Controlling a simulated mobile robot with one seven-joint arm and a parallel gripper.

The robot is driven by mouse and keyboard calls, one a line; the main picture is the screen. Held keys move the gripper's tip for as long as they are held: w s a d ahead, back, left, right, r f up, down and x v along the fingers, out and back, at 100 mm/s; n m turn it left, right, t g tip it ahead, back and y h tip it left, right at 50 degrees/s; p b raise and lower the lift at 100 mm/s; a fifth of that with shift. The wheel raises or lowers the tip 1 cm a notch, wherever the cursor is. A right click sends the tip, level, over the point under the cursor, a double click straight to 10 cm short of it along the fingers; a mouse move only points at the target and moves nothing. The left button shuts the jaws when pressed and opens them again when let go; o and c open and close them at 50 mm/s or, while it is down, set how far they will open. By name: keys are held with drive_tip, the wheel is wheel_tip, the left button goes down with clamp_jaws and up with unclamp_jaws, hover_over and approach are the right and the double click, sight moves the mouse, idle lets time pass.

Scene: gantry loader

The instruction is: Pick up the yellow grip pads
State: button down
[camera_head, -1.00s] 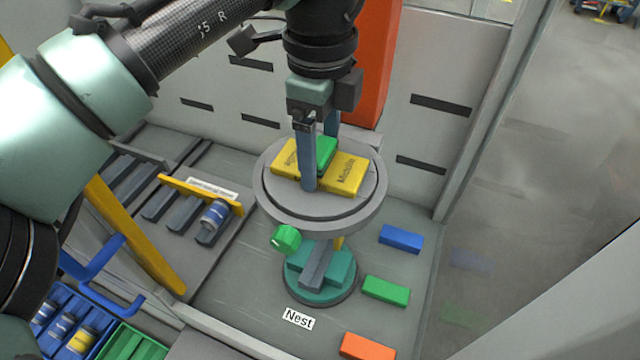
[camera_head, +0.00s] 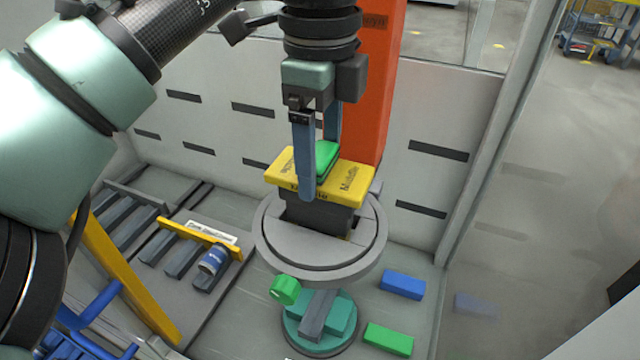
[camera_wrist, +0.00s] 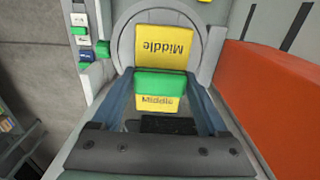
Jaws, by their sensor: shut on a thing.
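The yellow grip pads (camera_head: 350,183) form a flat yellow block marked "Middle", with a green grip piece (camera_head: 327,158) on top and a dark part below. My gripper (camera_head: 318,190) is shut on them, with a blue-grey finger on either side of the green piece. The pads are above the round grey plate (camera_head: 272,240), over its dark centre. In the wrist view the yellow pads (camera_wrist: 160,60) and the green piece (camera_wrist: 160,83) lie between my fingers. The lower side of the dark part is hidden from view.
An orange column (camera_head: 380,80) stands close behind my gripper. Blue (camera_head: 402,284) and green (camera_head: 388,339) blocks lie at the lower right. A rack with a yellow bar (camera_head: 195,232) and a blue-labelled cylinder (camera_head: 212,261) is at the left. A green knob (camera_head: 285,290) juts below the plate.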

wheel_tip(320, 180, up, 12)
drive_tip(key=p, duration=0.3)
drive_tip(key=w+a+p, duration=1)
drive_tip(key=a+p, duration=0.2)
drive_tip(key=a, duration=0.2)
drive_tip(key=shift+a+f, duration=0.2)
drive_tip(key=shift+a, duration=0.2)
drive_tip(key=shift+a+f+p, duration=0.1)
drive_tip(key=shift+p, duration=0.2)
